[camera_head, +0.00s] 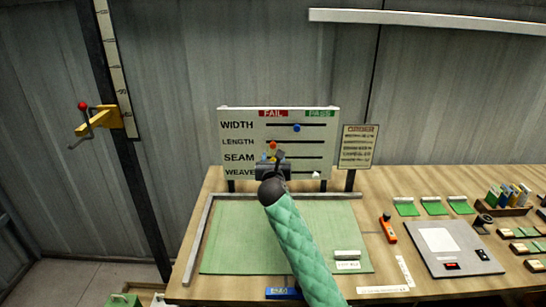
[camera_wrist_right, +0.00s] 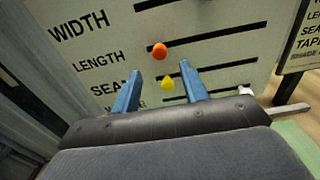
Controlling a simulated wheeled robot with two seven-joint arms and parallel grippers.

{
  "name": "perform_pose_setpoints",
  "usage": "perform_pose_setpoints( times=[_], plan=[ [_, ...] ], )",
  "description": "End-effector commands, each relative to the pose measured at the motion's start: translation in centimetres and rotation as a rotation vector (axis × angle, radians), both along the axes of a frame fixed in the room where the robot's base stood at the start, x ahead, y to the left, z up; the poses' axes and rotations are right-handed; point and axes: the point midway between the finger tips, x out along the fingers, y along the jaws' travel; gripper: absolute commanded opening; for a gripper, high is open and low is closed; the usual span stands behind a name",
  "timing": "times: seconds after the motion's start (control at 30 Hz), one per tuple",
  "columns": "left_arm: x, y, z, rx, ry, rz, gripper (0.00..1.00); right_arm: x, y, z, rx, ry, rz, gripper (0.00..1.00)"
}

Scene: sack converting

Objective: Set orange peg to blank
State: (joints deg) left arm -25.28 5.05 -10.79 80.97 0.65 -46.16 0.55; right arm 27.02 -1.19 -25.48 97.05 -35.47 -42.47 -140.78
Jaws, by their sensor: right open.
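The orange peg (camera_head: 272,145) sits on the LENGTH row of the white inspection board (camera_head: 232,112), near the left end of its slot, below the red FAIL label (camera_head: 273,113). The green PASS label (camera_head: 320,113) is at the right, with a bare unlabelled stretch between the two. My right gripper (camera_head: 279,156) is in front of the board at the SEAM row. In the right wrist view its blue fingers (camera_wrist_right: 160,70) are apart and empty. The orange peg (camera_wrist_right: 159,51) is just above and beyond the fingertips; a yellow peg (camera_wrist_right: 168,84) shows between the fingers.
A blue peg (camera_head: 297,128) is on the WIDTH row, and a white peg (camera_head: 316,175) is at the right of the WEAVE row. A green mat (camera_head: 235,240) lies below the board. A notice board (camera_head: 357,146) stands close at the right.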

Motion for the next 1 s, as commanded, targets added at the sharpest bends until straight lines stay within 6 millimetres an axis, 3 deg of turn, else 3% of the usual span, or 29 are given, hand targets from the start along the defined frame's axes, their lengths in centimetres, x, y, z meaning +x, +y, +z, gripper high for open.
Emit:
perform_pose_setpoints(
  times=[0.6, 1.0],
  plan=[
    [-2.0, 1.9, -4.4, 0.016, -0.029, -0.012, 0.45, 7.1, 0.1, 0.3, -0.005, -0.001, 0.000, 0.44],
    [-2.2, 2.1, -4.9, 0.017, -0.033, -0.012, 0.45, 7.8, 0.0, 0.1, -0.005, -0.001, 0.000, 0.44]
  ],
)
